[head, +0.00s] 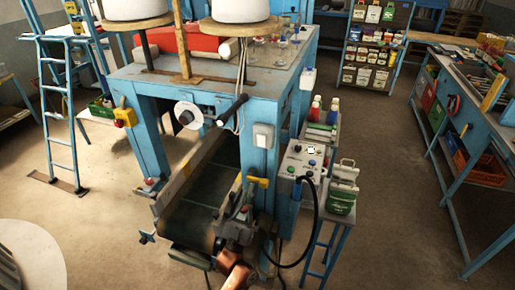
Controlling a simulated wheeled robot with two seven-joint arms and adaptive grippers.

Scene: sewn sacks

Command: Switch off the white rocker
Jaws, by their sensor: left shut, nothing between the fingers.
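The white rocker (311,151) appears as a small pale switch on top of the grey control box (301,160), at the right side of the blue machine frame. It is too small to tell which way it is tipped. My left gripper (244,211) appears low in the middle of the head view, in front of the frame's front right leg. It is shut and empty, to the left of and below the control box, apart from the rocker. My right gripper is not in view.
Red, green and blue buttons sit around the rocker. A black hose (314,215) curves down from the box. A white box (264,135) is fixed to the blue leg. Open floor (395,215) lies to the right.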

